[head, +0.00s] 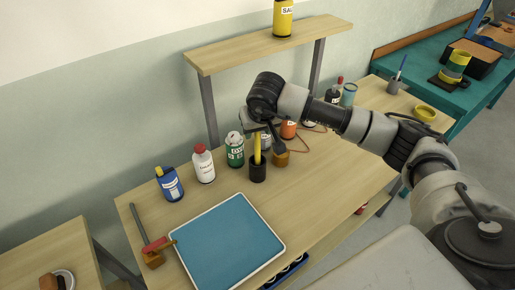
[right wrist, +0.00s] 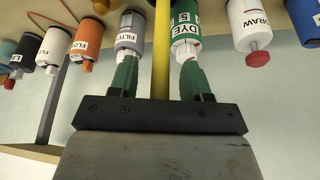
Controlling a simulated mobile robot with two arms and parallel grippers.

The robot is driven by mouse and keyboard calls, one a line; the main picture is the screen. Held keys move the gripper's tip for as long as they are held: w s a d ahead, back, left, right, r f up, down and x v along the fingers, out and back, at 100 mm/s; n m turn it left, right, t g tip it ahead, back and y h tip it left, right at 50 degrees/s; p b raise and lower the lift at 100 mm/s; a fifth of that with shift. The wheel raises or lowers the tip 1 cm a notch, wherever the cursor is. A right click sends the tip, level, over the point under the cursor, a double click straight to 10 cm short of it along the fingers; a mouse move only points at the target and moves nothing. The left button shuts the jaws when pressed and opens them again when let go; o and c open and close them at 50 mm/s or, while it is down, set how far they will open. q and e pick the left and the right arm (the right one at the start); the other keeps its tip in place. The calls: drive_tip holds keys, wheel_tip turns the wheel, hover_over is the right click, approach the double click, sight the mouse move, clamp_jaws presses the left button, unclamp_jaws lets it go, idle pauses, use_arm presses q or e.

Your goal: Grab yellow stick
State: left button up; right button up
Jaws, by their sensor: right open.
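The yellow stick (head: 257,147) stands upright in a small black cup (head: 257,174) on the wooden table. My right gripper (head: 261,133) is over the cup, at the upper part of the stick. In the right wrist view the yellow stick (right wrist: 161,60) runs between the two green fingers of my right gripper (right wrist: 160,78). The fingers are open, with a visible gap on each side of the stick. My left gripper is not in view.
A green can (head: 235,150), a white bottle with a red cap (head: 203,164) and a blue can (head: 170,184) stand left of the cup. An orange container (head: 288,129) is close on the right. A blue-topped tray (head: 228,240) lies in front. A raised shelf (head: 262,48) is behind.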

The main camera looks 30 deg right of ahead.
clamp_jaws()
